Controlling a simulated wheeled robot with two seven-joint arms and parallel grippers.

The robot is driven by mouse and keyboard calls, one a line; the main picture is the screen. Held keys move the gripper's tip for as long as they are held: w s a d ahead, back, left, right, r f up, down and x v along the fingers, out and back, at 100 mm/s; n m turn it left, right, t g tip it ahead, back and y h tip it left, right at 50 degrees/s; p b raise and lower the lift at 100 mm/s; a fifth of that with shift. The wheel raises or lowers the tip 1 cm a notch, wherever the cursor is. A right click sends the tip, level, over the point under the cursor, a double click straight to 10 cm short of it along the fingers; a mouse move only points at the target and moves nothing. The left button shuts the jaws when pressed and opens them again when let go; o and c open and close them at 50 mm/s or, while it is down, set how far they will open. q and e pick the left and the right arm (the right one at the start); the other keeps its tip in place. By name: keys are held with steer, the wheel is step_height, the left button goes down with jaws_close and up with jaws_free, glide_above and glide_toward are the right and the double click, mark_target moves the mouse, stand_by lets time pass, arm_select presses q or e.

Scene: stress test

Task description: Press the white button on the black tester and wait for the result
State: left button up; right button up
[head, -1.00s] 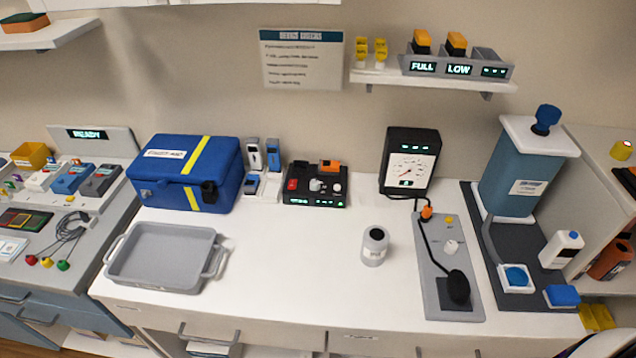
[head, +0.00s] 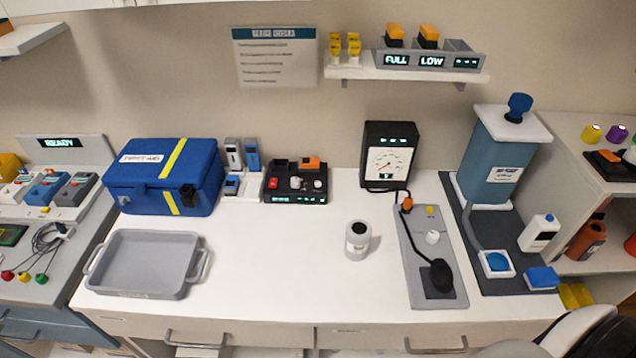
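The black tester (head: 283,195) sits at the back of the white counter, right of the blue case. It has a red button (head: 273,183) at its left, a white button (head: 295,182) near its middle, and an orange block (head: 309,163) at its back. Green characters glow on its front edge, too small to read. Neither gripper is in view. Nothing touches the white button.
The blue case (head: 140,190) and a grey tray (head: 150,290) are to the left. A white-and-grey canister (head: 357,241) stands right of and in front of the tester. The counter in front of the tester is bare. A white-and-black rounded part, likely mine, shows at bottom right.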

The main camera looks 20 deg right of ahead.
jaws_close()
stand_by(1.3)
